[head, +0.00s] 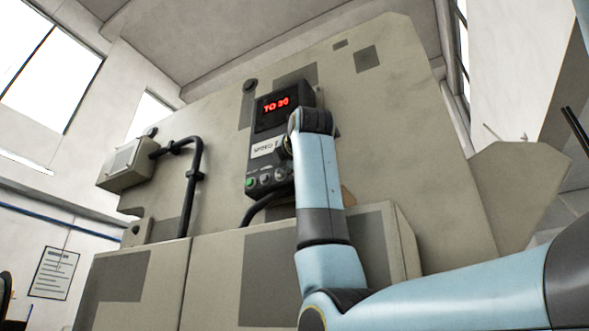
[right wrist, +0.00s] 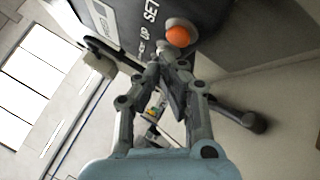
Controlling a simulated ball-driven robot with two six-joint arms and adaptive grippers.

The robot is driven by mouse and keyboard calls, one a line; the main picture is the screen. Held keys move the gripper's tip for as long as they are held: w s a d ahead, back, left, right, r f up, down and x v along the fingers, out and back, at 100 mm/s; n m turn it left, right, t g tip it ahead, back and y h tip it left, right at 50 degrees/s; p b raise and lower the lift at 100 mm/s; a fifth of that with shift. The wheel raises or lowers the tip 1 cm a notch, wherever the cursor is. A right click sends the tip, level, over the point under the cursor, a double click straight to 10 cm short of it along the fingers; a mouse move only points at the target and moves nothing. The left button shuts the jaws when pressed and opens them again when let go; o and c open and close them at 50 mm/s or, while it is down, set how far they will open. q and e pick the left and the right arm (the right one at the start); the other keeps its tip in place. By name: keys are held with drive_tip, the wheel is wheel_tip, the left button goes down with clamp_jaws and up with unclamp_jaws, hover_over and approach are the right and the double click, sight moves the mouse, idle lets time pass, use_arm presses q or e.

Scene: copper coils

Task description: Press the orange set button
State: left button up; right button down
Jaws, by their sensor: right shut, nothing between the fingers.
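The control panel (head: 262,150) is a dark box with a red display reading "TO 30" and a row of buttons along its lower part. A green button (head: 250,182) shows at the left of that row. The orange set button (right wrist: 178,36) shows in the right wrist view by the word "SET"; in the head view my right arm hides it. My right gripper (right wrist: 167,62) is shut and empty, its fingertips close to the orange button. I cannot tell whether they touch the panel. My left gripper is not in view.
The panel is mounted on a large beige machine (head: 385,100) with a ledge below it. A black pipe (head: 191,175) runs from a grey box (head: 128,163) on the left. A cable curves below the panel.

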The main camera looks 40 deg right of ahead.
idle(1.0)
drive_tip(key=shift+d, duration=0.2)
drive_tip(key=shift+w+d, duration=0.1)
drive_tip(key=shift+d, duration=0.2)
drive_tip(key=shift+w+d, duration=0.2)
drive_tip(key=shift+d, duration=0.15)
idle(0.7)
drive_tip(key=shift+a, duration=0.1)
drive_tip(key=shift+s+a, duration=0.35)
drive_tip(key=shift+a, duration=0.35)
drive_tip(key=shift+s+a+b, duration=0.1)
drive_tip(key=shift+s+a, duration=0.2)
drive_tip(key=shift+a, duration=0.45)
drive_tip(key=shift+s+a+b, duration=0.1)
drive_tip(key=shift+s+a, duration=0.25)
drive_tip(key=shift+a, duration=0.45)
drive_tip(key=shift+s+a+b, duration=0.1)
drive_tip(key=shift+s+a, duration=0.2)
drive_tip(key=shift+a, duration=0.45)
drive_tip(key=shift+f, duration=0.1)
